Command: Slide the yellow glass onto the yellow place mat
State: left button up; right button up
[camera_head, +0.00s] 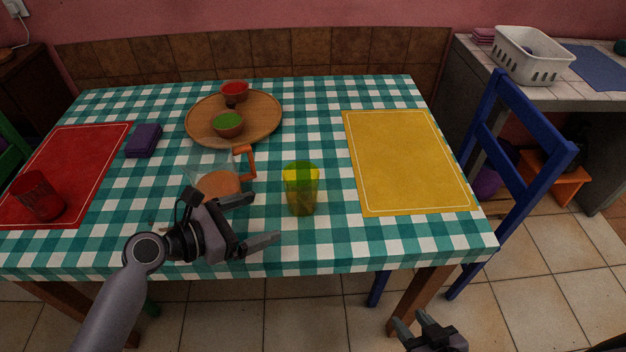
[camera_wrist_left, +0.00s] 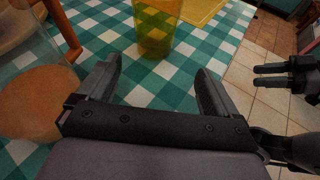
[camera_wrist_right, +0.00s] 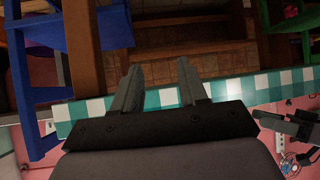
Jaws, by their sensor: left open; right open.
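The yellow glass (camera_head: 301,188) stands upright on the checked tablecloth, left of the yellow place mat (camera_head: 408,160) and apart from it. My left gripper (camera_head: 264,220) is open and empty, low over the table to the left and front of the glass. In the left wrist view the glass (camera_wrist_left: 156,28) is ahead of the open fingers (camera_wrist_left: 158,85), not between them; a corner of the yellow mat (camera_wrist_left: 203,10) shows behind it. My right gripper (camera_head: 428,330) is open and empty, off the table's front edge; the right wrist view shows its open fingers (camera_wrist_right: 160,85) facing the table edge.
A clear jug (camera_head: 216,180) with orange contents and an orange handle stands just behind my left gripper. A red glass (camera_head: 38,196) stands on a red mat (camera_head: 90,160). The cloth between glass and yellow mat is clear.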

aim_at(288, 201)
pick_arm(q)
jog(key=shift+w+d+r+n, duration=0.2)
jog(key=shift+w+d+n, duration=0.05)
jog(key=shift+w+n, duration=0.3)
jog(key=shift+w+d, duration=0.15)
jog(key=shift+w, duration=0.05)
jog(key=b+x, duration=0.4)
jog(key=x, duration=0.1)
jog(key=shift+f, duration=0.2)
jog(key=x, duration=0.3)
jog(key=shift+d+r, duration=0.1)
jog(key=shift+r, duration=0.2)
jog(key=shift+x, duration=0.75)
jog(key=shift+w, duration=0.1)
pick_arm(e)
jog(key=shift+w+a+f, duration=0.1)
jog(key=shift+w+f, duration=0.15)
jog(key=shift+f, duration=0.35)
jog(key=shift+w+a+f, duration=0.1)
jog(key=shift+w+f, duration=0.1)
jog(key=shift+f, duration=0.35)
jog(key=shift+d, duration=0.1)
pick_arm(q)
jog(key=c, duration=0.7)
pick_arm(e)
jog(key=shift+d+f, duration=0.1)
